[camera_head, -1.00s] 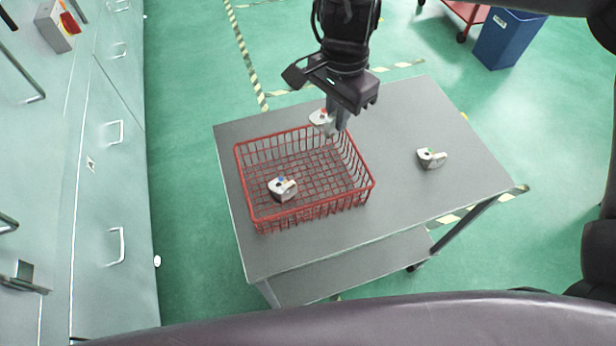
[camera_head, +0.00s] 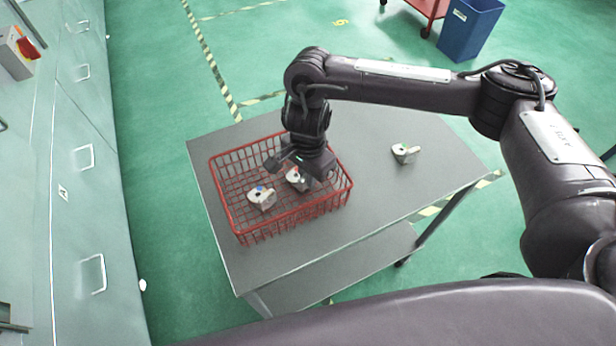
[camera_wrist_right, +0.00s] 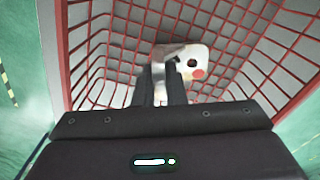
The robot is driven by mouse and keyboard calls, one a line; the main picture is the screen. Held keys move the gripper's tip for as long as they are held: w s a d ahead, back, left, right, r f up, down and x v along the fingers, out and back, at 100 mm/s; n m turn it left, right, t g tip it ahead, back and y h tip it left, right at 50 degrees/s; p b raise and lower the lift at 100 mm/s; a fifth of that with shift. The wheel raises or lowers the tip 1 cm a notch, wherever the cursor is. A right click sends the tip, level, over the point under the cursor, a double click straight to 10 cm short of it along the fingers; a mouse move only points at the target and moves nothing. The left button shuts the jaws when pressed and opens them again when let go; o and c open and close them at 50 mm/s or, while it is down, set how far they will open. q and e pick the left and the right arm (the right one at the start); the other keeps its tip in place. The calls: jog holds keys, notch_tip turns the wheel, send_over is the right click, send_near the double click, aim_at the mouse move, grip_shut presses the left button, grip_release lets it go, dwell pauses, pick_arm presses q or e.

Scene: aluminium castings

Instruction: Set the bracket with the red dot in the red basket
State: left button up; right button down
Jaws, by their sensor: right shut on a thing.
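The bracket with the red dot (camera_head: 297,179) is a small pale casting inside the red basket (camera_head: 331,203), partly hidden by my right gripper (camera_head: 304,172). The right wrist view also shows this bracket (camera_wrist_right: 196,66), with its red dot and a dark hole, at the tips of the right fingers (camera_wrist_right: 169,82). My right gripper is shut on it, low inside the basket. I cannot tell whether the bracket touches the basket floor. My left gripper is not in view.
A bracket with a blue dot (camera_head: 262,197) lies in the basket, left of the held one. A bracket with a green dot (camera_head: 405,153) lies on the grey table (camera_head: 372,212), right of the basket. A blue bin (camera_head: 470,30) stands on the floor behind.

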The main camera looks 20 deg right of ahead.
jog(key=shift+f, duration=0.7)
jog(key=shift+f+b, duration=0.2)
jog(key=shift+b, duration=0.1)
jog(key=c, duration=1.5)
grip_release()
jog(key=shift+r, duration=0.15)
